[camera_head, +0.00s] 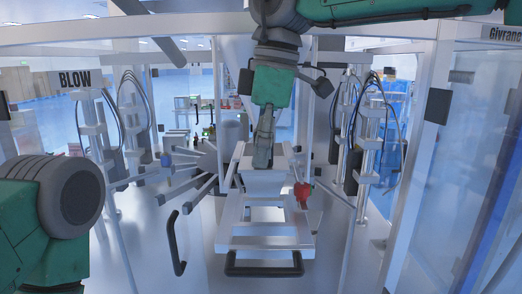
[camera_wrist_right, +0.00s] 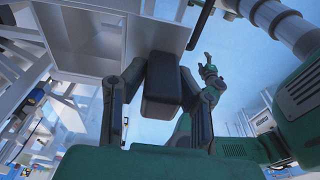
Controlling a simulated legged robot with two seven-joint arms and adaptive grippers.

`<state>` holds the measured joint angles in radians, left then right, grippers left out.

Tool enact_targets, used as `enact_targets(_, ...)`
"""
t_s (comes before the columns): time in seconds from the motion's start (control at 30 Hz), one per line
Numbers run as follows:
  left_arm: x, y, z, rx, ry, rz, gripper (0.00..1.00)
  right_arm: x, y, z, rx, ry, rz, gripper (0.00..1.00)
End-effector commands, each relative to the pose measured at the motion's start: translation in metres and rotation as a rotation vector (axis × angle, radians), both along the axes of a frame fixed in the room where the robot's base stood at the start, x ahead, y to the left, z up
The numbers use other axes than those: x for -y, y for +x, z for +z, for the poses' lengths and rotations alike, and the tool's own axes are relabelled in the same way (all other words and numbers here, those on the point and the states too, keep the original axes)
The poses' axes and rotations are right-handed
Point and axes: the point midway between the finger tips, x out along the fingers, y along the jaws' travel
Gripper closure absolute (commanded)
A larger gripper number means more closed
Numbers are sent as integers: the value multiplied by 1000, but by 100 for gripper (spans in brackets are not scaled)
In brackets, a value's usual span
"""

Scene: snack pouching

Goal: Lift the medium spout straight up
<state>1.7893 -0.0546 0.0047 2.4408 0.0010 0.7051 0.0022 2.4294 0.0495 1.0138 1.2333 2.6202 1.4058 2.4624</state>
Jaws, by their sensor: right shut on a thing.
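The medium spout appears to be the pale box-shaped piece (camera_head: 265,186) at the top of the white stepped frame in the middle of the head view. My right gripper (camera_head: 263,160) comes down from above, its fingers pointing down at this piece. In the right wrist view my right gripper (camera_wrist_right: 160,115) is shut on a black block (camera_wrist_right: 162,88), apparently the spout's handle. A pale box wall (camera_wrist_right: 100,30) lies just beyond it. Whether the spout is seated or raised cannot be told. My left arm shows at the lower left; its gripper is outside the head view.
The white frame (camera_head: 270,242) has a black handle (camera_head: 264,268) at its front. A red knob (camera_head: 302,191) sits on its right. Posts with black hoses (camera_head: 377,130) stand on both sides, and clear panels (camera_head: 470,170) enclose the right. A BLOW sign (camera_head: 76,79) hangs at left.

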Motion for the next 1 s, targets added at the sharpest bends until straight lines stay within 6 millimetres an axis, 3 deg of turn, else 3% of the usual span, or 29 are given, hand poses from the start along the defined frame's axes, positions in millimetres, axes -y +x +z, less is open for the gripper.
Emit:
enact_targets(0.57,0,0,21,0,0,0,49,0,0,37,2,2,0,100)
enact_targets(1.0,0,0,19,0,0,0,49,0,0,62,2,1,0,100)
